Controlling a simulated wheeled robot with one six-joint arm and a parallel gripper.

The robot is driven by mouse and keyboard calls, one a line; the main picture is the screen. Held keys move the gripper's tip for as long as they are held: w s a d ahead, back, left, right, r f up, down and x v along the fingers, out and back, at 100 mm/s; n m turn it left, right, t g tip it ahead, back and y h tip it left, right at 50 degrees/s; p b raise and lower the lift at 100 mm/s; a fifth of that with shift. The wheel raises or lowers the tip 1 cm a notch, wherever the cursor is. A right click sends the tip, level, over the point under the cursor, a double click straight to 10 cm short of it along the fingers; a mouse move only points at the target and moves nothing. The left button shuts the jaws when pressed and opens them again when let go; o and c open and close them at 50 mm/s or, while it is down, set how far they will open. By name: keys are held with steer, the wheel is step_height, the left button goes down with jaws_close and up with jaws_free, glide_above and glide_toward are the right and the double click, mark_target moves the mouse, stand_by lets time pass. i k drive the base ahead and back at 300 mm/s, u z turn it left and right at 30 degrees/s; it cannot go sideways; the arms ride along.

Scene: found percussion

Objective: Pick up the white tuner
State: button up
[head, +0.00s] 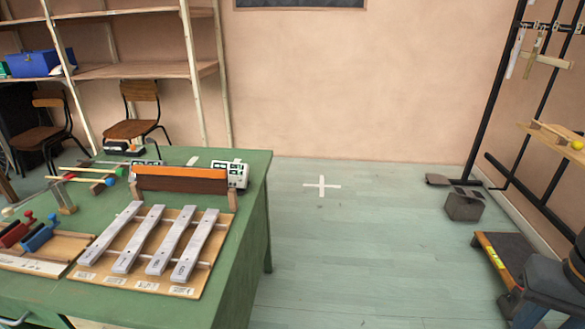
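A small white box-shaped device with a dark display and dark buttons, which looks like the white tuner (230,175), stands on the green table (256,177) near its right edge. It is just right of the end of a long orange-brown block (180,180). A similar pale device with dark markings (147,163) is partly hidden behind that block, and I cannot tell exactly what it is. My gripper is not in view.
A board with several grey metal bars (228,222) lies in front of the block. Mallets (88,171) and red and blue clamp-like tools (38,238) lie at left. Chairs (140,112) and shelves stand behind.

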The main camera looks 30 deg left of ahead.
mark_target(238, 173)
steer(key=z, duration=0.15)
steer(key=i, duration=2.45)
steer(key=u, duration=3.75)
steer(key=i, duration=0.5)
steer(key=u, duration=0.15)
